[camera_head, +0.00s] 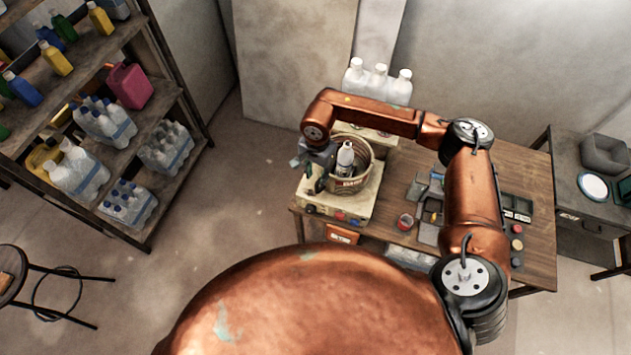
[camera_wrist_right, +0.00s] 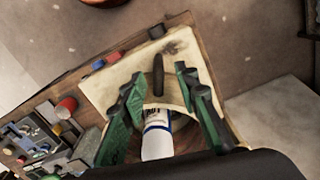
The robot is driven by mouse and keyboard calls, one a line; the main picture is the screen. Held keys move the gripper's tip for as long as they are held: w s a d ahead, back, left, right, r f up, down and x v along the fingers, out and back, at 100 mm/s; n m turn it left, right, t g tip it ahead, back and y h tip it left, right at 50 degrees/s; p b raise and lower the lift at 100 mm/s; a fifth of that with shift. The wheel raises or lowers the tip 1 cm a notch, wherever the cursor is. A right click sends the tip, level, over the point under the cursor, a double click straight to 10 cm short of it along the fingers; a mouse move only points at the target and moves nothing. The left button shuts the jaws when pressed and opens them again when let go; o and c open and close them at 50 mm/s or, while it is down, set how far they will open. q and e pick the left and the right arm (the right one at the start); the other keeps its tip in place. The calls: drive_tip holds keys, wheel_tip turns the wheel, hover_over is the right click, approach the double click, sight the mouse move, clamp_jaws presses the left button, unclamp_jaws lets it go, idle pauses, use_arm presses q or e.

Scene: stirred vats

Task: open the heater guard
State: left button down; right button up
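The heater (camera_head: 335,208) is a cream box with knobs on its front, at the left end of the wooden table. A round, beige guard wall (camera_head: 363,163) stands on it around a white bottle (camera_head: 345,158). My right gripper (camera_head: 312,178) is over the left side of the heater, beside the guard. In the right wrist view its green fingers (camera_wrist_right: 160,95) are apart, with the white and blue bottle (camera_wrist_right: 157,135) behind them. A dark upright handle (camera_wrist_right: 158,75) shows in the gap between the fingertips; I see no contact. The heater top (camera_wrist_right: 120,85) is partly hidden by the fingers. My left gripper is out of view.
Large white bottles (camera_head: 380,85) stand behind the heater. A red cup (camera_head: 405,222) and grey trays (camera_head: 430,232) are on the table to the right. A shelf of bottles (camera_head: 130,45) stands at the left. The floor between shelf and table is clear.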

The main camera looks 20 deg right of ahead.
sight(317, 182)
drive_tip(key=shift+d+f, duration=0.2)
drive_tip(key=shift+f, duration=0.2)
wheel_tip(317, 182, down, 6)
drive_tip(key=shift+a+r+p, duration=0.1)
drive_tip(key=shift+p, duration=0.95)
drive_tip(key=shift+f, duration=0.45)
clamp_jaws()
